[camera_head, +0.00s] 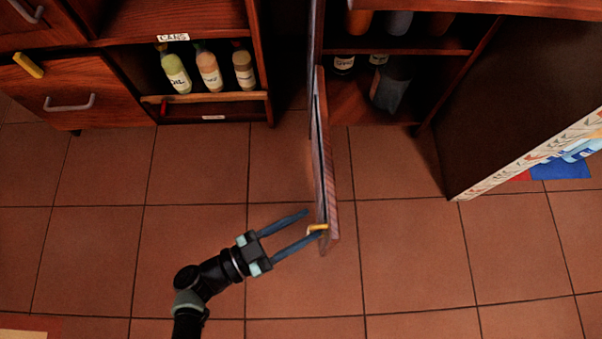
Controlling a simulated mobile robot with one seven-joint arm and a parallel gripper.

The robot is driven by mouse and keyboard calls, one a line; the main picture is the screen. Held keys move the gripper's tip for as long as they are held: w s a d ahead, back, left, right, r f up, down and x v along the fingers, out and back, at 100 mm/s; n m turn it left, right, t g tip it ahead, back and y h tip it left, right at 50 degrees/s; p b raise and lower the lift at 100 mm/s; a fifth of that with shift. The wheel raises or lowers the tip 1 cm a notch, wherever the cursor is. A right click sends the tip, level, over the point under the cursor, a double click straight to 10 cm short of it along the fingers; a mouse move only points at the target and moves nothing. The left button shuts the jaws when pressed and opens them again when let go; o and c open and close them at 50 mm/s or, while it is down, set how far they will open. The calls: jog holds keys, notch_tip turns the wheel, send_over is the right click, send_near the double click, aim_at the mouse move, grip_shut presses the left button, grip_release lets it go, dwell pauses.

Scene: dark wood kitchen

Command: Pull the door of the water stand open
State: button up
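The wooden door (327,165) of the water stand stands swung out, seen nearly edge-on, pointing toward the bottom of the picture. Its yellow handle (318,227) is near the door's front end. My gripper (314,223) is open, with its two blue fingers spread apart. One finger reaches the left side of the door above the handle. The other finger's tip is right beside the handle; I cannot tell whether it touches. The open stand (400,42) shows shelves with bottles and dark containers inside.
An open shelf with several sauce bottles (209,73) stands at the upper left, beside a drawer (75,97) with a grey handle. A dark panel with a patterned edge (530,155) stands at right. The tiled floor (420,255) is mostly clear.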

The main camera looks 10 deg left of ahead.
jog(key=v, duration=1.3)
